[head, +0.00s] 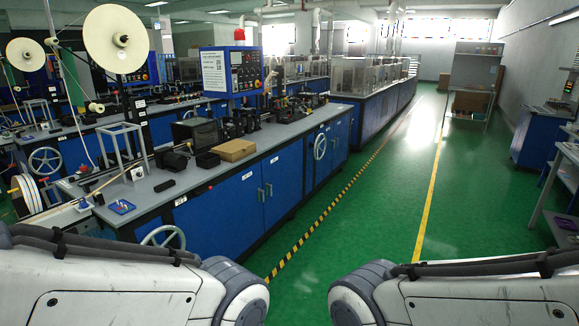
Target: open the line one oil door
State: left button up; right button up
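A long blue machine line (165,190) with a grey top runs from the left foreground toward the middle. Its front has blue cabinet doors (238,205), with two upright handles side by side near the middle. The doors look shut. No label that I can read tells which one is the line one oil door. Only links of my two arms show along the bottom edge. Both of my grippers are out of view.
Handwheels (320,146) stick out from the blue front. A cardboard box (233,150) sits on the machine top. Green floor (350,220) is open between the black-and-yellow strip (318,222) and the yellow line (430,195). A shelf rack (565,215) stands at right.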

aim_at(283, 169)
jog(key=u, duration=0.15)
jog(key=i, duration=4.15)
jog(key=u, duration=0.05)
